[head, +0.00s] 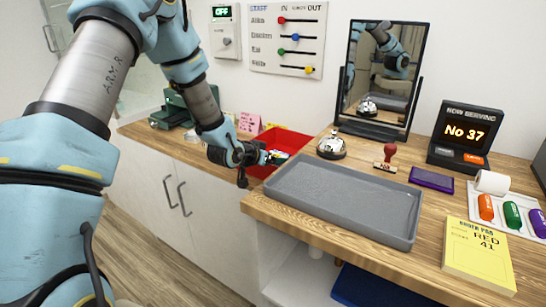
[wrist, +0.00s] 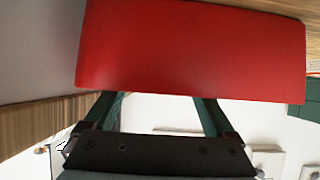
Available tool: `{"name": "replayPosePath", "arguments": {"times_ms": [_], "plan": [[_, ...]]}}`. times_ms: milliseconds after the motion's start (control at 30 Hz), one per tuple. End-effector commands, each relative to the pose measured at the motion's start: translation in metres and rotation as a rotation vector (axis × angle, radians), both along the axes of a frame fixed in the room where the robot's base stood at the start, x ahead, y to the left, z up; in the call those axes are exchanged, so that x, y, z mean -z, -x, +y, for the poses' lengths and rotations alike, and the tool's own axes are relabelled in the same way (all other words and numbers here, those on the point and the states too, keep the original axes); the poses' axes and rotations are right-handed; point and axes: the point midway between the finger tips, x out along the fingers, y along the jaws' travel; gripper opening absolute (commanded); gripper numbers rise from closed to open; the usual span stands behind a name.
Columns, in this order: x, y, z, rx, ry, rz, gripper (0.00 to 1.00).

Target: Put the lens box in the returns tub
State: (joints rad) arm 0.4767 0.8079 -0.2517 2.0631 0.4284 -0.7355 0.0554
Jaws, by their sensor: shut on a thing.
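The returns tub is the red open container (head: 290,139) on the lower counter at the middle of the head view. Its red wall (wrist: 190,45) fills the upper middle of the wrist view and hides my fingertips. My gripper (head: 267,156) is at the tub's near left side, with its fingers reaching over the rim. It is shut on a small, partly hidden thing with white, green and yellow patches (head: 279,156), which I take for the lens box. This thing is inside the tub's outline; whether it touches the bottom cannot be told.
A grey tray (head: 345,200) lies on the counter right of the tub. A silver bell (head: 331,146) and a mirror (head: 382,75) stand behind it. A green device (head: 172,110) and a pink card (head: 250,122) stand left of and behind the tub.

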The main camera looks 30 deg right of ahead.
Motion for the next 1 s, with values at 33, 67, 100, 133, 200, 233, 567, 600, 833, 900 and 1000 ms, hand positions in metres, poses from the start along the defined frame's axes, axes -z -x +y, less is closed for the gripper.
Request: {"name": "replayPosePath", "arguments": {"times_ms": [33, 67, 100, 133, 200, 233, 567, 600, 833, 900, 1000], "plan": [[0.0, 0.0, 0.0, 0.0, 0.001, 0.0, 0.25], [0.0, 0.0, 0.0, 0.0, 0.001, 0.0, 0.25], [0.0, 0.0, 0.0, 0.0, 0.001, 0.0, 0.25], [0.0, 0.0, 0.0, 0.0, 0.001, 0.0, 0.25], [0.002, 0.0, 0.0, 0.0, 0.001, 0.0, 0.25], [0.004, 0.0, 0.0, 0.0, 0.001, 0.0, 0.25], [0.013, 0.0, 0.0, 0.0, 0.0, 0.0, 0.25], [0.012, 0.0, 0.0, 0.0, 0.0, 0.0, 0.25], [0.013, 0.0, 0.001, 0.0, -0.001, 0.002, 1.0], [0.013, 0.0, 0.001, 0.0, -0.002, 0.002, 1.0], [0.013, 0.001, 0.001, 0.0, -0.003, 0.003, 1.0]]}}
